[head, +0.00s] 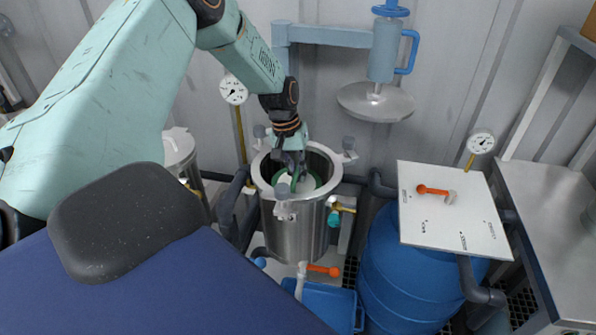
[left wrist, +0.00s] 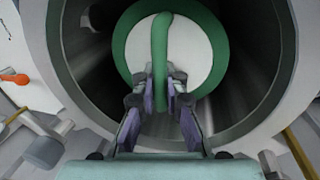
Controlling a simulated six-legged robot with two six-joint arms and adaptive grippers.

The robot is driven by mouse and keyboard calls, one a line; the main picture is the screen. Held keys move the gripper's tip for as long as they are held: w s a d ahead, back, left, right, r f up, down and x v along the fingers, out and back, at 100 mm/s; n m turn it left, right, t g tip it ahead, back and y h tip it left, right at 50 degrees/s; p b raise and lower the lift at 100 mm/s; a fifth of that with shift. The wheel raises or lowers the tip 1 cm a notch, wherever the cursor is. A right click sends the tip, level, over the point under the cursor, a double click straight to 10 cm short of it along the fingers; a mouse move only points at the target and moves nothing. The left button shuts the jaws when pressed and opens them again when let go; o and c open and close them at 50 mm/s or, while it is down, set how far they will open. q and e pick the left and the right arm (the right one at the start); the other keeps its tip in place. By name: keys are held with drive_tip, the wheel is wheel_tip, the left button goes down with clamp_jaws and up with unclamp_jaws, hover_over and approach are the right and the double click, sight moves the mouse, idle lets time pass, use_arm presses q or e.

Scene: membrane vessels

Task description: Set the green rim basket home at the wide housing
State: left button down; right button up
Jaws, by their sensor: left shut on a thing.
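The wide housing (head: 289,225) is an open steel cylinder standing upright in the middle of the head view. The green rim basket (head: 310,181) is inside its mouth, mostly hidden by my left gripper (head: 294,180). In the left wrist view the basket (left wrist: 202,50) shows a green rim, a pale disc and a green handle across it. My left gripper (left wrist: 160,90) is shut on that handle. The basket is within the housing's round wall (left wrist: 276,100), with a dark gap around it. How deep it sits is hard to tell. My right gripper is not in view.
A lid (head: 375,101) hangs from a blue arm behind the housing, to the right. Clamp knobs (head: 348,144) stand around the housing's rim. A blue barrel (head: 390,270) stands at right, with a white board (head: 445,215) above it. A steel bench (head: 550,220) is at far right.

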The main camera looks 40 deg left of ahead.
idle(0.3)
use_arm(q)
drive_tip(key=c, duration=1.3)
unclamp_jaws()
drive_tip(key=shift+f, duration=0.1)
drive_tip(key=r, duration=0.4)
drive_tip(key=a+r, duration=0.1)
drive_tip(key=r, duration=0.3)
drive_tip(key=s+a+r, duration=0.1)
drive_tip(key=r, duration=0.2)
drive_tip(key=shift+r, duration=0.4)
drive_tip(key=shift+d, duration=0.15)
